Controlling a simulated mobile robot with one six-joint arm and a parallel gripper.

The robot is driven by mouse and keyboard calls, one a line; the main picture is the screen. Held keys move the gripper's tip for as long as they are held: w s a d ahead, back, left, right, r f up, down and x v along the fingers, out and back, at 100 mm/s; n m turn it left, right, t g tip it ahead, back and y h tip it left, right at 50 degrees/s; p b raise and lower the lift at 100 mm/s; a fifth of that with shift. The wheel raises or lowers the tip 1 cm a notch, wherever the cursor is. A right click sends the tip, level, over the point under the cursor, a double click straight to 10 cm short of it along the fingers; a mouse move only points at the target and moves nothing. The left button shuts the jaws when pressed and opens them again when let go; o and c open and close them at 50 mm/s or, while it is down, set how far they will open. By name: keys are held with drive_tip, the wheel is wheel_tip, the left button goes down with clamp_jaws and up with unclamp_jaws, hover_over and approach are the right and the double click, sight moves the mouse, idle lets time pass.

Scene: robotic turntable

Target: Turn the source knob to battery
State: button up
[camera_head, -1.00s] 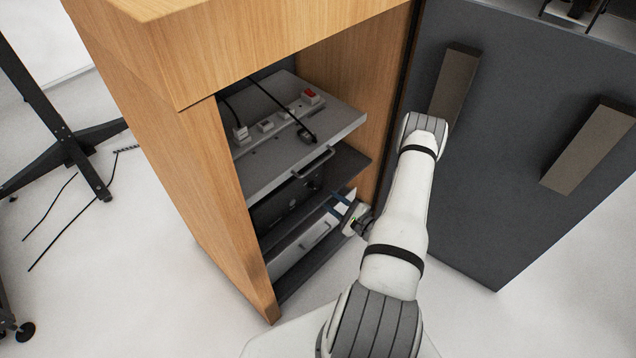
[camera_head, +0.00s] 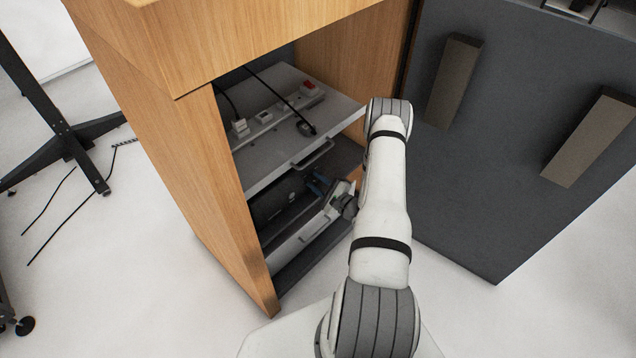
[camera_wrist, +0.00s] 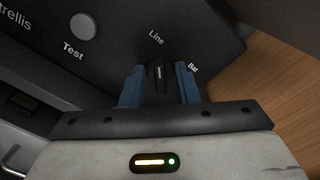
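The source knob (camera_wrist: 158,76) is a small black knob with a white mark, on a dark panel with the labels "Line" and "Bat". Its mark points roughly up in the wrist view, towards "Line"; "Bat" is to its right. My gripper (camera_wrist: 160,84) has its two blue fingers on either side of the knob, open, with a narrow gap seeming to show on each side. In the head view my gripper (camera_head: 320,185) reaches into the cabinet at the dark device (camera_head: 280,197) on the middle shelf. The knob cannot be made out there.
A round grey button (camera_wrist: 83,26) marked "Test" lies left of the knob. The wooden cabinet (camera_head: 185,150) encloses the shelves. A grey shelf with a handle (camera_head: 313,155) and a power strip (camera_head: 262,118) is above my gripper. The open dark door (camera_head: 480,190) stands to the right.

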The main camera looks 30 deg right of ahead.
drive_tip(key=c, duration=0.4)
drive_tip(key=shift+c, duration=0.2)
drive_tip(key=shift+m, duration=0.3)
drive_tip(key=m+b, duration=0.1)
drive_tip(key=m, duration=0.2)
drive_tip(key=shift+m, duration=0.3)
drive_tip(key=m+b, duration=0.1)
drive_tip(key=m, duration=0.3)
drive_tip(key=shift+d, duration=0.1)
drive_tip(key=m, duration=0.5)
drive_tip(key=shift+b, duration=0.35)
drive_tip(key=m, duration=0.4)
drive_tip(key=shift+m, duration=0.3)
drive_tip(key=o, duration=0.6)
